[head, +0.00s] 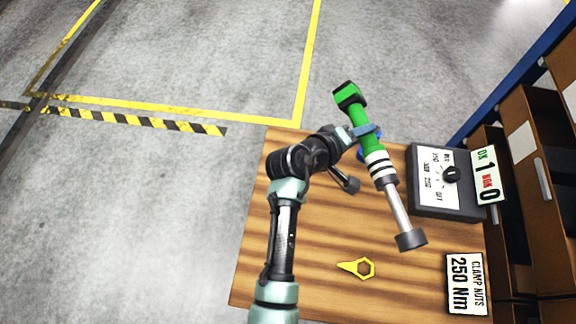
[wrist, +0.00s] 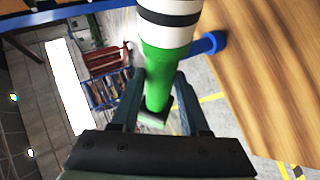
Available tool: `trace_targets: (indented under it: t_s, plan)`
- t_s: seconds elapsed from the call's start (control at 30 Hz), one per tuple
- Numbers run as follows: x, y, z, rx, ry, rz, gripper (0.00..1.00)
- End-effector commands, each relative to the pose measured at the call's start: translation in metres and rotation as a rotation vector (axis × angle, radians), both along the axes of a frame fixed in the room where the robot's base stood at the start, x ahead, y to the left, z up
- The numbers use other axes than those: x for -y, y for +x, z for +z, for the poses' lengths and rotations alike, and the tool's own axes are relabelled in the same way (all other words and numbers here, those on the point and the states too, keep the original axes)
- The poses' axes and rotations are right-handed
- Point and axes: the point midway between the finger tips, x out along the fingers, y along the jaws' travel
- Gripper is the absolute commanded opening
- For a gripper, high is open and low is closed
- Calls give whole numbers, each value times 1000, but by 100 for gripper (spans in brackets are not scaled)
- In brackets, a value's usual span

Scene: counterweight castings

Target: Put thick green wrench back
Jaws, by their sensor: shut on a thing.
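The thick green wrench (head: 365,130) has a green handle, black-and-white bands, a silver shaft and a dark round head (head: 410,240). It slants over the table's far edge, its head toward the near right. My gripper (head: 365,134) is shut on the green handle. The wrist view shows the green handle (wrist: 160,75) between both fingers, with the banded collar (wrist: 168,20) beyond. A blue piece (wrist: 207,44) shows beside the wrench; I cannot tell whether they touch.
The wooden table (head: 310,240) holds a yellow tag (head: 358,268), a dial box (head: 447,182), a "250 Nm" card (head: 466,283) and a counter sign (head: 487,175). A grey-headed tool (head: 347,184) is partly hidden by my arm. Shelving (head: 540,140) stands at right.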

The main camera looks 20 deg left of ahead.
Motion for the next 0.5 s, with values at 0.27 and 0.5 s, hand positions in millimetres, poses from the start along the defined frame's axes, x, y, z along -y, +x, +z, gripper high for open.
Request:
trace_targets:
  t_s: [0.27, 0.5]
  plan:
    - [-36, -9, -23, -134, 248, -298, 0]
    - [-75, -53, -44, -203, 523, -583, 0]
